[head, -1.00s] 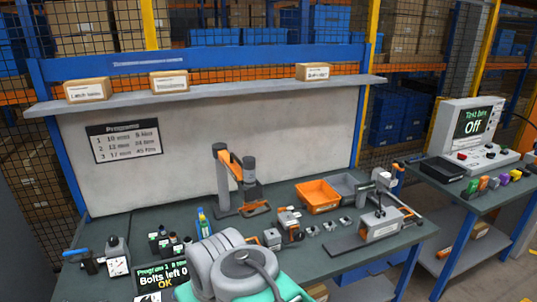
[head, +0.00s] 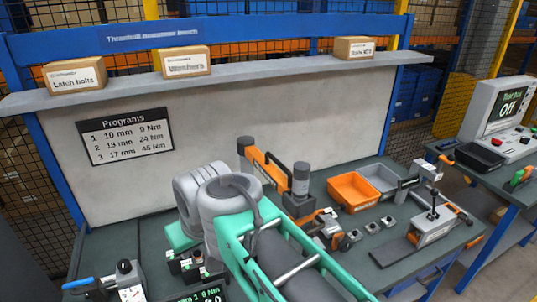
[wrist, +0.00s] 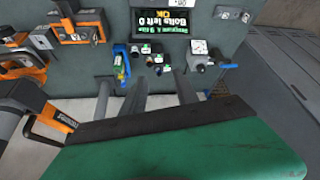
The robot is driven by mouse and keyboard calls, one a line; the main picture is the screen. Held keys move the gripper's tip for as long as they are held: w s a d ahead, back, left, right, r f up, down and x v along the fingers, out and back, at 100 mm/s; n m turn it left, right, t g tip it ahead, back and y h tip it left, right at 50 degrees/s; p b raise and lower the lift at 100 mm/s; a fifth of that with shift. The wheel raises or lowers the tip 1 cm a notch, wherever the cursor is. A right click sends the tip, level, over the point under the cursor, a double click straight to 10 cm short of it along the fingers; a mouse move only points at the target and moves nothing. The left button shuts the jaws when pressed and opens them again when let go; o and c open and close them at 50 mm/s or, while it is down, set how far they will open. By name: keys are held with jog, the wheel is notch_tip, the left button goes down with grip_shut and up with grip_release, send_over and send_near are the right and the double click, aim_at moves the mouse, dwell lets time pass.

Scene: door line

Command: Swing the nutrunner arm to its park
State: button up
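The nutrunner arm (head: 265,168) stands on the bench in the head view, with a grey post, an orange link and a grey upright tool (head: 300,178) at its right end. Part of an orange and grey arm shows at the left of the wrist view (wrist: 30,130). My green and grey arm crosses the head view's lower middle and hides my gripper there. In the wrist view my gripper (wrist: 160,88) shows two grey fingers apart, with nothing visible between them. It is apart from the nutrunner arm. No park mark is clear.
An orange bin (head: 352,191) and a grey bin (head: 378,178) stand right of the nutrunner arm. A clamp fixture (head: 432,225) is at the bench's right. The display (wrist: 168,22) reads "Bolts left 0 OK". A shelf with boxes (head: 185,61) spans the back.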

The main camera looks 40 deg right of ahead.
jog(key=w+d+r+b, duration=0.4)
jog(key=w+d+r, duration=0.1)
jog(key=w+d, duration=0.25)
jog(key=m+g+h+b, duration=0.1)
jog(key=h+b, duration=0.2)
jog(key=b, duration=0.2)
send_near(278, 161)
jog(key=f, duration=0.1)
jog(key=b+x, duration=0.5)
jog(key=x, duration=0.2)
jog(key=shift+w+d, duration=0.1)
jog(key=shift+d, duration=0.1)
jog(key=shift+c, duration=0.4)
grip_shut()
